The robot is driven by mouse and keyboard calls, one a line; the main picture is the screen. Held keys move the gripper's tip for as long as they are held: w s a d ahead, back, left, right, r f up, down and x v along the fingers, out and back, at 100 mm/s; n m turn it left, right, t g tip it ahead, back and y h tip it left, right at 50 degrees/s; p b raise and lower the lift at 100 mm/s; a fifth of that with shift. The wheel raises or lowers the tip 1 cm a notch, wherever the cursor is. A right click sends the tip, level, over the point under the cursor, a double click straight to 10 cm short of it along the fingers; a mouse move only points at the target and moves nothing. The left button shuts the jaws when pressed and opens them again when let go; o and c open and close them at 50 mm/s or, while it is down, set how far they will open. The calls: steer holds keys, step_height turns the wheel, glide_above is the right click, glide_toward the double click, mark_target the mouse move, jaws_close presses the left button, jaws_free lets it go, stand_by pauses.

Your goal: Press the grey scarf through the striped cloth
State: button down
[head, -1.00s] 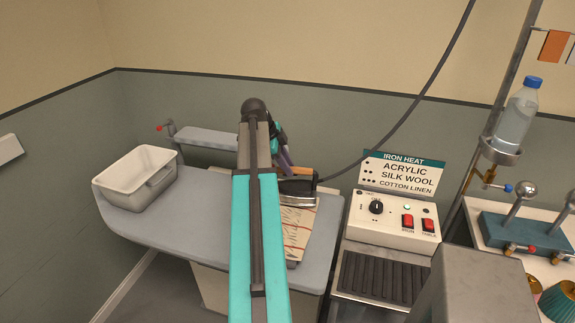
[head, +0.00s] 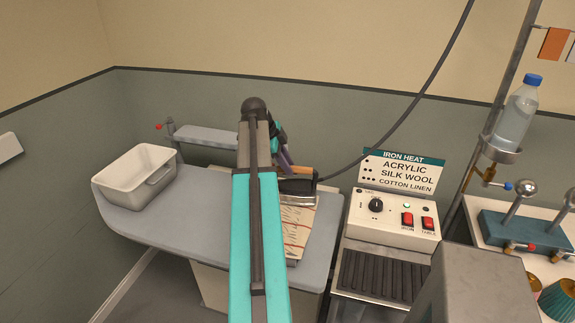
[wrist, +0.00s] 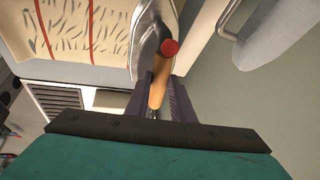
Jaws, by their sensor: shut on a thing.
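My gripper (wrist: 157,92) is shut on the orange handle of the iron (wrist: 146,38). In the head view, my arm partly hides my gripper (head: 284,160) and the iron (head: 298,188). The iron is at the far end of the striped cloth (head: 297,226), a pale cloth with red lines and dark flecks. Whether its sole touches the cloth cannot be told. In the wrist view, the cloth (wrist: 75,32) lies to the left of the iron. The grey scarf cannot be made out; anything under the cloth is hidden.
The grey ironing board (head: 190,225) carries a white tub (head: 138,180) at its left end. A narrow sleeve board (head: 207,138) stands behind. A control box (head: 393,215) with a heat dial and red switches stands right, above a dark ribbed rest (head: 377,276). A cord runs up from the iron.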

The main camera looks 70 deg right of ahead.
steer(key=shift+a+f+b, duration=0.1)
steer(key=shift+f+b, duration=0.25)
steer(key=shift+f, duration=0.25)
stand_by(2.9)
steer(key=shift+r, duration=0.2)
steer(key=shift+r+p, duration=0.5)
steer(key=shift+r, duration=0.5)
